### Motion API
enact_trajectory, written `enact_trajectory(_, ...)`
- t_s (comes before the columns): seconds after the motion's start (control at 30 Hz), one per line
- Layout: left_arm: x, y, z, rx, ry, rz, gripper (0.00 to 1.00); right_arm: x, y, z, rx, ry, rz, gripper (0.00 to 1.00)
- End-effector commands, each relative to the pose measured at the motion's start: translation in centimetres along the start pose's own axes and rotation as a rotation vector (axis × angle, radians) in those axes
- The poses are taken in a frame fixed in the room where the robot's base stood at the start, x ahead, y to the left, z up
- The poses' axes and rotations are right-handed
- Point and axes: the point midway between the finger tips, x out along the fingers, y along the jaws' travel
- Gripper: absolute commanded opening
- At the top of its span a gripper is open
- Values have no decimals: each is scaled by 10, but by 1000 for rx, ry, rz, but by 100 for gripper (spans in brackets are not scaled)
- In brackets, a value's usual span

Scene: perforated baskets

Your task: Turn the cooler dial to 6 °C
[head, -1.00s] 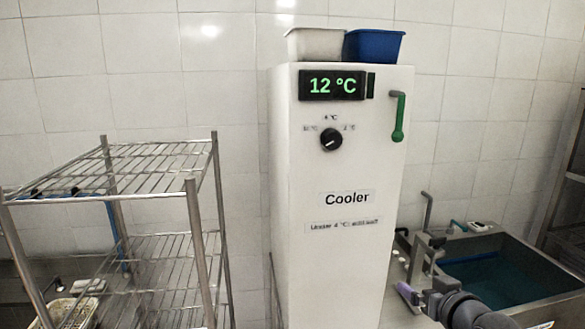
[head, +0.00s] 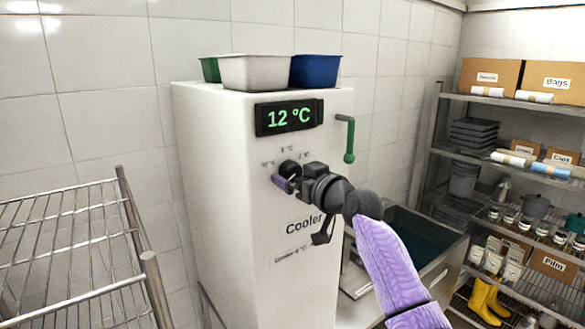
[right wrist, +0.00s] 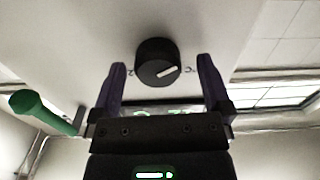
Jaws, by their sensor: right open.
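The white cooler (head: 235,190) stands against the tiled wall, with a green 12 °C on its display (head: 289,117). Its black dial (head: 290,168) is on the front below the display, partly hidden by my right gripper (head: 283,178) in the head view. In the right wrist view the dial (right wrist: 157,62) shows a white pointer mark, with small labels beside it that are mostly covered. My right gripper (right wrist: 160,85) is open, with one finger on each side of the dial; I cannot tell whether they touch it. My left gripper is not in view.
A green handle (head: 349,140) is on the cooler's right side. White (head: 262,71) and blue (head: 316,71) bins sit on top. A wire rack (head: 75,230) stands at left, a sink (head: 405,240) and stocked shelves (head: 510,160) at right.

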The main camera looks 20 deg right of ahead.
Motion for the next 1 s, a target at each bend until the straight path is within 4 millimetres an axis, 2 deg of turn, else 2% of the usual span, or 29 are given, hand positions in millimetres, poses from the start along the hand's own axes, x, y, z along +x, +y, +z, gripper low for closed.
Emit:
enact_trajectory(0.13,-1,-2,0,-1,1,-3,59,8,0,0,-1,-1,2,99)
enact_trajectory(0.4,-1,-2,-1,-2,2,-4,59,9,0,1,-1,-1,1,99)
enact_trajectory(0.47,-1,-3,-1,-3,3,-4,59,9,0,1,-1,-1,1,88)
enact_trajectory(0.8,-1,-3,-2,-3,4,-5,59,9,0,1,-1,-1,2,16)
enact_trajectory(0.87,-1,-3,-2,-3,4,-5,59,9,0,1,-1,-1,2,5)
enact_trajectory(1.0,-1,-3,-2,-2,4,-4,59,9,0,1,5,-1,2,5)
